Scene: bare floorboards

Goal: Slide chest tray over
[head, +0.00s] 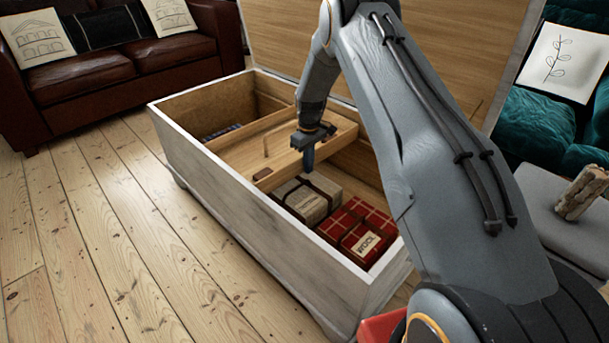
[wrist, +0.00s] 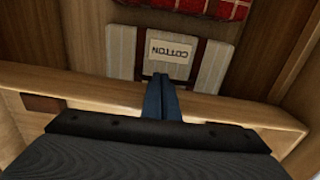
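The wooden chest (head: 250,218) stands open with pale grey outer walls. Its wooden tray (head: 282,173) sits inside, across the chest, around the middle and left of the interior. The tray wall also runs across the wrist view (wrist: 90,88). My gripper (head: 308,164) is down at the tray's right-hand wall. In the wrist view its two blue fingers (wrist: 160,95) are together, overlapping that wall with their tips showing past it. I cannot tell whether they touch the wall.
A grey parcel labelled COTTON (head: 307,199) and a red checked parcel (head: 358,231) lie in the chest to the tray's right. Dark items (head: 222,131) lie left of it. The raised lid (head: 290,38) stands behind. A brown sofa (head: 120,65) is at the back left.

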